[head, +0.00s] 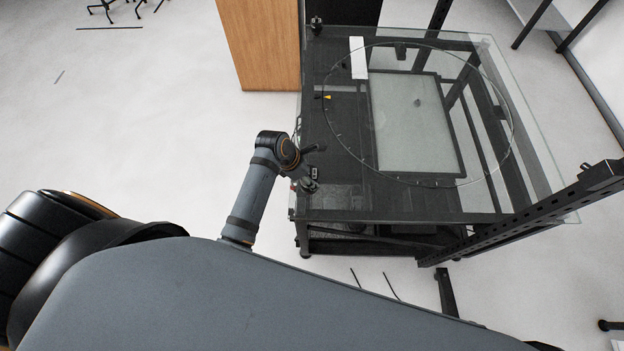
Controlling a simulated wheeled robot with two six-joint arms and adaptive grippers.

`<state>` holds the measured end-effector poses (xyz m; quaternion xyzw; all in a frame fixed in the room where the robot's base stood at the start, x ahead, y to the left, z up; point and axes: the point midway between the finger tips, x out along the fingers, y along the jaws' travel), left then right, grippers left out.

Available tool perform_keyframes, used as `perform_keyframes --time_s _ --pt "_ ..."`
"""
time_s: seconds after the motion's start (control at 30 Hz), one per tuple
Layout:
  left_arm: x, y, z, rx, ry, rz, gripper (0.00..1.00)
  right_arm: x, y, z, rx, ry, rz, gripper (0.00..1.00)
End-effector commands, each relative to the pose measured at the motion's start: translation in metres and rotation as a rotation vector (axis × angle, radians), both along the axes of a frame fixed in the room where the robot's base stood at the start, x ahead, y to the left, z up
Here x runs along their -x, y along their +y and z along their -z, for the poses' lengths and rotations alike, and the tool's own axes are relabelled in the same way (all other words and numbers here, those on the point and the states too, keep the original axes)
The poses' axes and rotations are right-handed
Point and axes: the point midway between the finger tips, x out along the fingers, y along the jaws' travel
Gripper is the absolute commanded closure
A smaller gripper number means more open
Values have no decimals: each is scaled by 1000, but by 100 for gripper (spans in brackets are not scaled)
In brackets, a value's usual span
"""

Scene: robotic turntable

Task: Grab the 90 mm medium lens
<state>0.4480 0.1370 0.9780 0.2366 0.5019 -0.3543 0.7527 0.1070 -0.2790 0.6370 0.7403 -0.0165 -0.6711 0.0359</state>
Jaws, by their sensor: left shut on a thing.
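I cannot make out the 90 mm medium lens for certain in the head view. My left gripper (309,183) is at the near left corner of the glass-topped table (400,205), at the end of my grey arm. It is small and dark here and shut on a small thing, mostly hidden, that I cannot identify. My right gripper is not in view.
A large clear disc (513,130) with a pale panel (405,140) showing through it takes up the table. A small yellow and black item (326,97) is at its left. A black post (530,215) runs along the right. A wooden cabinet (262,45) stands behind.

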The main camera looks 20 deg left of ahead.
Motion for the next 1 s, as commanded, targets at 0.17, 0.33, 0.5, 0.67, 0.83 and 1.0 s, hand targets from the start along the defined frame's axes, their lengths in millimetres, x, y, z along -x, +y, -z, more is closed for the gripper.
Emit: perform_keyframes --time_s 0.17,0.33,0.5,0.67,0.83,1.0 --pt "38 27 -46 -11 -3 5 97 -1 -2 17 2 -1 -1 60" --pt "76 53 -66 -15 4 9 97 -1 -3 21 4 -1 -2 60" --pt "94 64 -79 -10 5 6 97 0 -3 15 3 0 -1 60" --pt "102 70 -84 -8 0 3 97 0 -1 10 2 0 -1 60" --pt "107 72 -85 -2 2 2 97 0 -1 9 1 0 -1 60" --pt "106 73 -84 0 3 5 97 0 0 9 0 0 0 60"
